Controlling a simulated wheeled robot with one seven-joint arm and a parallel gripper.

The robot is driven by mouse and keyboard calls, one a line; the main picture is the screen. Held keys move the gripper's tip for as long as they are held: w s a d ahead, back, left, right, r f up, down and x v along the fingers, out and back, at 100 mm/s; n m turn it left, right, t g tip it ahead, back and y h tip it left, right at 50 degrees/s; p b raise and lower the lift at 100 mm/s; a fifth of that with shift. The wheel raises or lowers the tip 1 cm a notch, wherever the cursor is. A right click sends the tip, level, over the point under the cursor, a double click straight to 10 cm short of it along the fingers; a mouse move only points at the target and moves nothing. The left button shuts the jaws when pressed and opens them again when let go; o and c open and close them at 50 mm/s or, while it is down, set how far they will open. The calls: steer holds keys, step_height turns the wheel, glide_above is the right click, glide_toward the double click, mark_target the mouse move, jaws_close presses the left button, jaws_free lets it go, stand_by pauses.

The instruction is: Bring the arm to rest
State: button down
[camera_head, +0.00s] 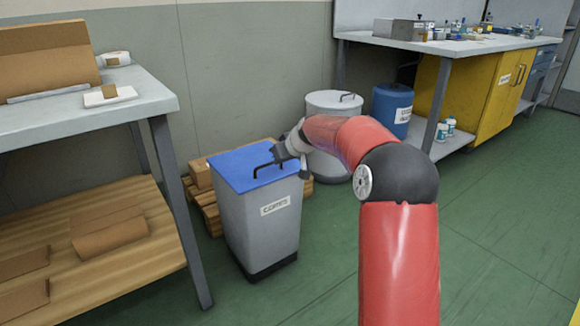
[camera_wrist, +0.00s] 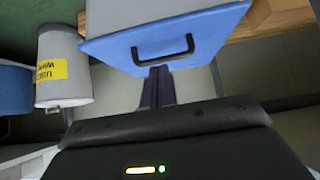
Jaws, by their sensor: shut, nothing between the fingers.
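My red arm reaches forward in the head view, and my gripper (camera_head: 277,160) is over the blue lid of a grey bin, close to the lid's dark handle. In the wrist view my gripper (camera_wrist: 158,72) shows as two dark fingers close together, with nothing between them. The blue lid (camera_head: 240,165) lies on the grey bin (camera_head: 262,225), which carries a white label. The lid's black handle (camera_wrist: 162,48) shows just beyond the fingertips in the wrist view. I cannot tell whether the fingers touch it.
A grey table (camera_head: 150,98) with a wooden lower shelf stands at the left. A pale drum (camera_head: 333,105) and a blue drum (camera_head: 392,105) stand behind the bin. A workbench (camera_head: 450,45) with a yellow cabinet (camera_head: 487,85) is at the back right. Green floor (camera_head: 505,200) at the right is clear.

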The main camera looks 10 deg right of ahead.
steer(key=s+a+r+m+g+h+p, duration=0.1)
steer(key=s+a+r+p, duration=0.15)
steer(key=s+r, duration=0.7)
steer(key=s+a+r+g+h+p, duration=0.1)
steer(key=s+r+p, duration=0.15)
steer(key=s, duration=1.35)
steer(key=s+d+m+p, duration=0.1)
steer(key=s+p, duration=0.1)
steer(key=s, duration=0.9)
steer(key=s+d+m+h+p, duration=0.1)
steer(key=s+m+p, duration=0.1)
steer(key=s, duration=0.9)
steer(key=shift+d+f+g+p, duration=0.25)
steer(key=shift+g+p, duration=0.15)
steer(key=shift+p, duration=0.35)
